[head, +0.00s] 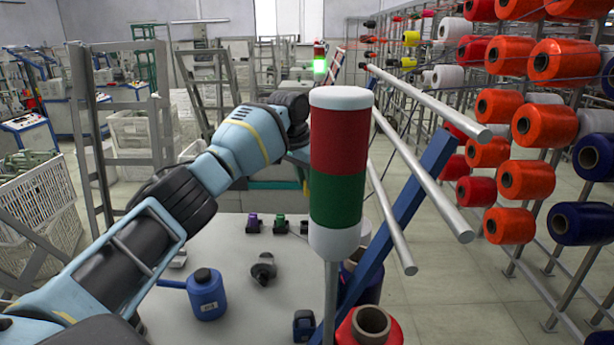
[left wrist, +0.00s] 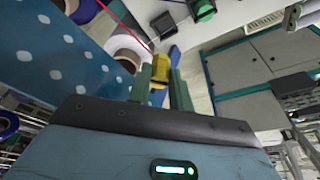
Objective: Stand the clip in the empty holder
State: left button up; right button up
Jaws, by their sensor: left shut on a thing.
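In the left wrist view my left gripper (left wrist: 164,88) is shut on a small yellow clip (left wrist: 158,76), which sits between its two green fingers. In the head view my left arm reaches forward above the table, and its gripper is hidden behind the signal tower. A purple clip (head: 252,222) and a green clip (head: 280,222) stand in dark holders at the table's far side. The left wrist view also shows a green clip (left wrist: 204,8) and a dark object (left wrist: 163,25) beyond the fingers; I cannot tell whether that is the empty holder. My right gripper is not in view.
The red-and-green signal tower (head: 337,170) stands in front of the arm's end. On the white table (head: 235,315) are a blue oil can (head: 207,296) and a grey part (head: 264,268). Racks with orange spools (head: 515,175) and metal bars (head: 425,165) are at the right.

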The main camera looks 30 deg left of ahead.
pick_arm(q)
jog(key=shift+s+a+b+x, duration=0.1)
jog(key=shift+s+b+x, duration=0.15)
jog(key=shift+x, duration=0.8)
jog(key=shift+s+a+b+x, duration=0.1)
jog(key=shift+s+x, duration=0.1)
jog(key=shift+x, duration=0.9)
jog(key=shift+s+b+x, duration=0.2)
jog(key=shift+s+x, duration=0.05)
jog(key=shift+x, duration=0.8)
jog(key=shift+f, duration=1.55)
jog(key=shift+f, duration=0.3)
jog(key=shift+f, duration=0.3)
jog(key=o, duration=1)
jog(key=shift+r, duration=0.15)
jog(key=v, duration=0.7)
jog(key=shift+s+a+r+p, duration=0.1)
jog(key=shift+s+r+p, duration=0.05)
jog(key=shift+r+p, duration=0.15)
